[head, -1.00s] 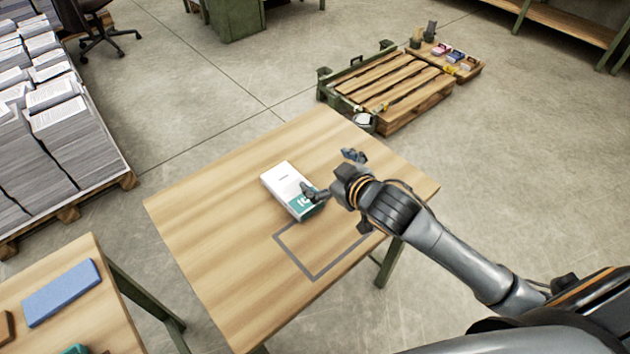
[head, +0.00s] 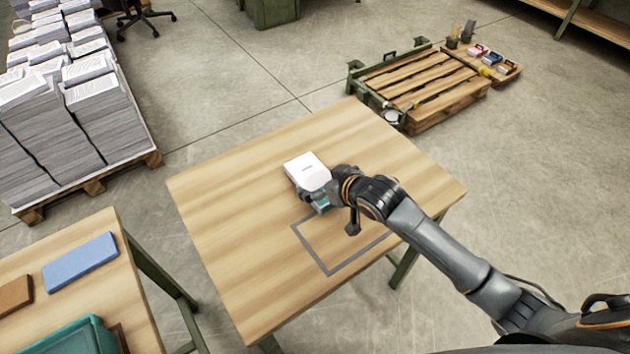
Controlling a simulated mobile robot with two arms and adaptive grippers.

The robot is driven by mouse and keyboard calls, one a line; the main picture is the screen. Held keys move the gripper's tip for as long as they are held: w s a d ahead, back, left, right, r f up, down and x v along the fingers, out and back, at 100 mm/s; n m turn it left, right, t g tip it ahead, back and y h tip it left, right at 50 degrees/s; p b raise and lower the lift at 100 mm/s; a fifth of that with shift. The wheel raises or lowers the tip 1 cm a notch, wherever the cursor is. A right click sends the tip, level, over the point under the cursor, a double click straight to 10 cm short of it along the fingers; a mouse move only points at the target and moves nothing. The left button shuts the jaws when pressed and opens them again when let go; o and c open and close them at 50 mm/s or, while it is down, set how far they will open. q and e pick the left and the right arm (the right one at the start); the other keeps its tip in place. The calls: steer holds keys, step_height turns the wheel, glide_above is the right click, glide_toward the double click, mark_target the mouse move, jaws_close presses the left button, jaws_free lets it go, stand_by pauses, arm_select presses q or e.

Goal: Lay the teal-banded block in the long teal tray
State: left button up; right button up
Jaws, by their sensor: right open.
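The teal-banded block (head: 305,168) lies on the middle wooden table (head: 230,235). It is mostly white, and its teal end is largely hidden by my right gripper (head: 331,212). That gripper is open, at the block's near end. One finger is at the teal band, and the other hangs apart from the block to the lower right. I cannot tell whether the first finger touches the block. A teal tray (head: 75,338) stands on the table at the lower left, cut off by the bottom edge. My left gripper is not in view.
A grey outlined rectangle (head: 331,273) marks the table in front of the block. A blue block (head: 80,262) and a brown block (head: 14,295) lie on the lower-left table (head: 110,233). Stacked paper (head: 65,115) stands on a pallet at left. A floor gap separates the tables.

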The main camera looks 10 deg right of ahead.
mark_target(314, 177)
steer(key=x, duration=0.4)
steer(key=shift+d, duration=0.1)
steer(key=c, duration=1.3)
steer(key=shift+c, duration=0.7)
steer(key=shift+r, duration=0.15)
